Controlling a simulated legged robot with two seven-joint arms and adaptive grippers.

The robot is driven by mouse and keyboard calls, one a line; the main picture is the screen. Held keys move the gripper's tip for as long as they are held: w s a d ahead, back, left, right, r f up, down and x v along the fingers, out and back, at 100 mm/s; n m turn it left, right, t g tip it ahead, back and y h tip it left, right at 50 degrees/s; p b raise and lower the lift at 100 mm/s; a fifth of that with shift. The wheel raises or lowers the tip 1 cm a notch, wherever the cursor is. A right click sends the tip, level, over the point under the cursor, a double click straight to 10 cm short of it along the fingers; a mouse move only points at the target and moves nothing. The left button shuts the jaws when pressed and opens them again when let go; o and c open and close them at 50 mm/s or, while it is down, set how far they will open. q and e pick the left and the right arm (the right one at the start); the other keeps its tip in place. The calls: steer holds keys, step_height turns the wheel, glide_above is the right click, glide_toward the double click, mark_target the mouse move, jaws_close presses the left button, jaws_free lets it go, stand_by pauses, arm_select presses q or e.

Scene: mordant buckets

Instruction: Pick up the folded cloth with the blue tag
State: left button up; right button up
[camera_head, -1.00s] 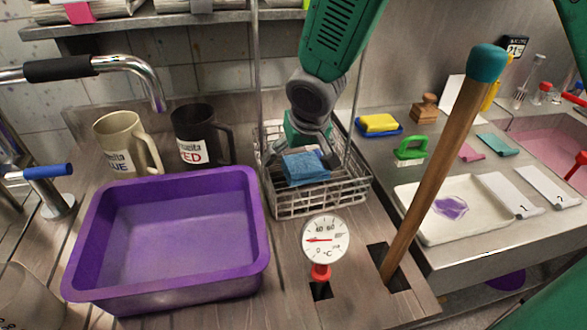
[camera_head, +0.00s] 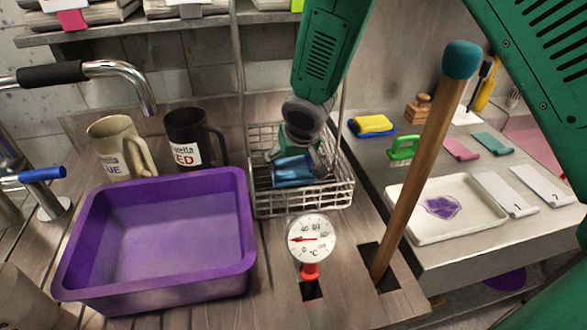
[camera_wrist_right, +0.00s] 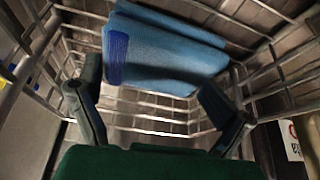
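The folded blue cloth (camera_head: 290,174) lies in the wire basket (camera_head: 305,202), partly covered by my gripper in the head view. In the right wrist view the cloth (camera_wrist_right: 175,55) shows folded, with a darker blue tag (camera_wrist_right: 117,57) on its left edge. My right gripper (camera_head: 302,160) reaches down into the basket at the cloth. In the right wrist view its two fingers (camera_wrist_right: 157,98) are spread wide apart, with the cloth beyond and between them. I cannot tell whether a finger touches it. My left gripper is not in view.
A purple tub (camera_head: 160,240) stands left of the basket, with two mugs behind it. A dial thermometer (camera_head: 312,240) and an upright wooden stick (camera_head: 425,160) stand in front and to the right. A white tray (camera_head: 450,230) lies farther right. The basket's wire walls surround my fingers.

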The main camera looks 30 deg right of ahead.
mark_target(298, 162)
steer(key=shift+s+d+f+g, duration=0.3)
steer(key=shift+s+d+f, duration=0.4)
steer(key=shift+d+f, duration=0.25)
steer(key=shift+a+r, duration=0.2)
steer(key=r, duration=0.2)
steer(key=w+r, duration=0.1)
steer(key=shift+w+a+r, duration=0.1)
steer(key=shift+w+r, duration=0.05)
steer(key=shift+r, duration=0.2)
jaws_close()
steer(key=r, duration=0.2)
steer(key=r+p, duration=0.1)
steer(key=r, duration=0.1)
steer(key=shift+d+r, duration=0.2)
steer(key=shift+r, duration=0.2)
steer(key=shift+a+r, duration=0.2)
steer(key=shift+r, duration=0.35)
steer(key=shift+a, duration=0.15)
steer(key=shift+o, duration=1.6)
jaws_free()
steer(key=shift+r, duration=0.1)
steer(key=o, duration=0.4)
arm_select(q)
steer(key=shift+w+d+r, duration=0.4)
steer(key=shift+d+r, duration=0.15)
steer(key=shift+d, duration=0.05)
arm_select(e)
steer(key=shift+d, duration=0.25)
